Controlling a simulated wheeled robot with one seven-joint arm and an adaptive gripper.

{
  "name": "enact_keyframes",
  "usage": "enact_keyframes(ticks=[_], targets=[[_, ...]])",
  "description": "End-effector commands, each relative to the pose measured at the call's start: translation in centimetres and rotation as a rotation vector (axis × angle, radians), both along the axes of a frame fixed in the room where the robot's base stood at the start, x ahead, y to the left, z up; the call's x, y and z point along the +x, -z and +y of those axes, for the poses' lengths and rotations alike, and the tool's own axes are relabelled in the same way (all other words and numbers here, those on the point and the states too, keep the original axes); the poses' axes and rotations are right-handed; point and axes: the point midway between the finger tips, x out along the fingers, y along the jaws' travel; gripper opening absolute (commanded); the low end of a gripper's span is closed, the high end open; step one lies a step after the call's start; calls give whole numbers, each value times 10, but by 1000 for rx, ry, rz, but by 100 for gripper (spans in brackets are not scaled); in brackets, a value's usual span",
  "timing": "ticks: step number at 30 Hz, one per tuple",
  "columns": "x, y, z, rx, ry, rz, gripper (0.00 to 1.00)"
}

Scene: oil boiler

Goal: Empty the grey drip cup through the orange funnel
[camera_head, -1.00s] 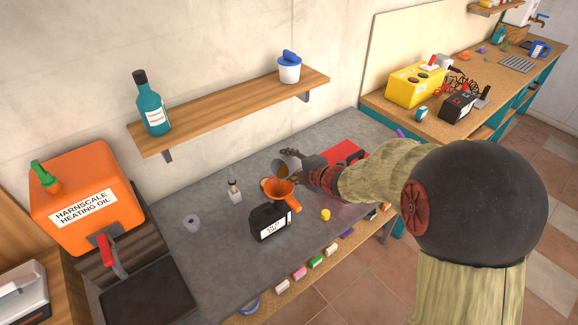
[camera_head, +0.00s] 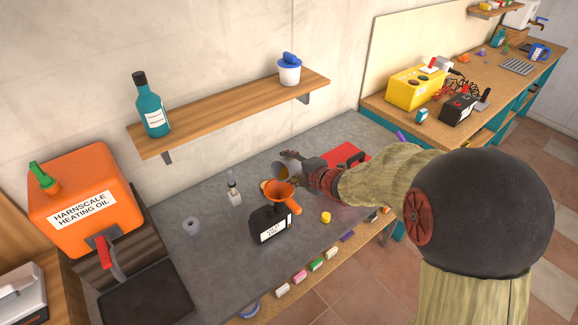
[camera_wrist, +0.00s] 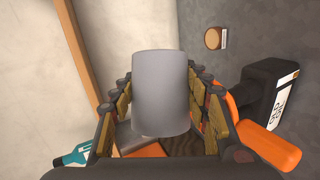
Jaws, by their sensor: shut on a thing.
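The grey drip cup (camera_head: 279,170) is held at the wall side of the orange funnel (camera_head: 277,190), close to its rim. The cup looks tilted, and its mouth shows a dark yellowish inside. The funnel stands in the neck of a black can (camera_head: 269,223) with a white label. My gripper (camera_head: 294,166) is shut on the cup. In the wrist view the plain grey cup wall (camera_wrist: 162,92) sits between my fingers. Part of the funnel (camera_wrist: 265,140) and the black can (camera_wrist: 268,95) show to the right. I cannot see any liquid flowing.
A small dropper bottle (camera_head: 234,192) and a grey roll (camera_head: 191,225) stand left of the can. A yellow cap (camera_head: 326,217) lies to the right, with a red object (camera_head: 345,155) behind my gripper. The wall shelf (camera_head: 235,108) hangs above. Bare grey bench (camera_head: 215,265) lies at front left.

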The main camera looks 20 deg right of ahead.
Motion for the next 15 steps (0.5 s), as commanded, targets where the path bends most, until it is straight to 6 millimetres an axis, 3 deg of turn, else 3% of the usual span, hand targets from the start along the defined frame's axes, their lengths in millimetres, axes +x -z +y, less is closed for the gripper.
enact_keyframes(ticks=[15], targets=[[0,3,1,-37,-1,-27,18]])
